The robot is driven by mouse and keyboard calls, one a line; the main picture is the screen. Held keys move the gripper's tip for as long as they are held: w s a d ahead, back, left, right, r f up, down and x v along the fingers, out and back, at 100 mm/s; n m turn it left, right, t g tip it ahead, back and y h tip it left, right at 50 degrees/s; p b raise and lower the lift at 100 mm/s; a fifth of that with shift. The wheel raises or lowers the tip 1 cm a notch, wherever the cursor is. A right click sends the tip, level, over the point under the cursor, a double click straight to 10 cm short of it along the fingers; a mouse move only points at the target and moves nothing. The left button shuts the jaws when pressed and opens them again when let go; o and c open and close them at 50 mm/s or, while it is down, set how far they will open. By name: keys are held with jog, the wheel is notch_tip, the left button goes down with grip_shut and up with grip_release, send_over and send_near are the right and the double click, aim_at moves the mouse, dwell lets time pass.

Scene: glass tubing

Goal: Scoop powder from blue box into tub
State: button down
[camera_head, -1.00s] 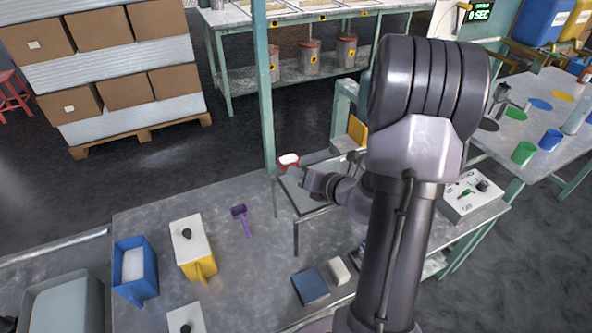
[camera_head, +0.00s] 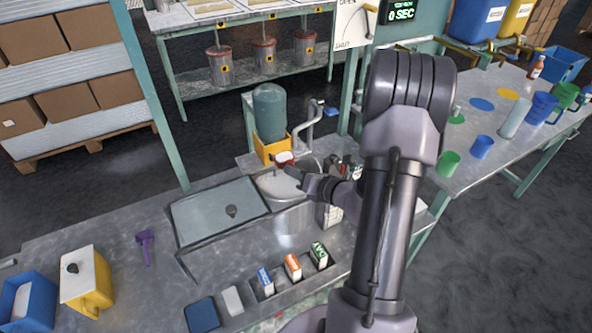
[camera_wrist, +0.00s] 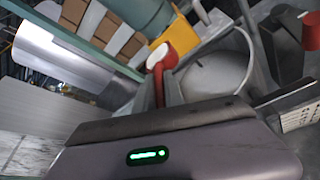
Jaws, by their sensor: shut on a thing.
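My gripper (camera_head: 302,176) is shut on the handle of a red scoop (camera_head: 283,157), which also shows in the wrist view (camera_wrist: 178,47). White powder shows in the scoop's bowl. The scoop is held above or just beside a round, pale-topped tub (camera_head: 278,186); the exact height gap cannot be told. The tub's top also shows in the wrist view (camera_wrist: 214,78), right of the scoop. The blue box (camera_head: 40,307) with white contents is at the lower left of the head view, partly cut off.
A green jug in a yellow holder (camera_head: 270,115) stands just behind the scoop. A sink or tray (camera_head: 215,205) is left of the tub. A purple scoop (camera_head: 146,240) and a yellow lidded box (camera_head: 88,282) lie further left. Small cartons (camera_head: 292,266) stand in front.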

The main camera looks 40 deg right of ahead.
jog(key=shift+f+b, duration=1)
jog(key=shift+f, duration=0.35)
jog(key=shift+r+m+p, duration=0.3)
jog(key=shift+m+p, duration=0.1)
jog(key=shift+p, duration=0.15)
jog(key=d+f+m+t+b, duration=0.1)
jog(key=m+t, duration=0.1)
jog(key=m, duration=0.5)
jog(key=d+f+m+t+b, duration=0.1)
jog(key=m+t, duration=0.2)
jog(key=m, duration=0.3)
jog(key=d+f+m+t+b, duration=0.1)
jog(key=m+t+b, duration=0.1)
jog(key=m, duration=0.5)
jog(key=shift+s+d+f+m, duration=0.1)
jog(key=shift+s+f+m, duration=0.2)
jog(key=shift+s, duration=0.1)
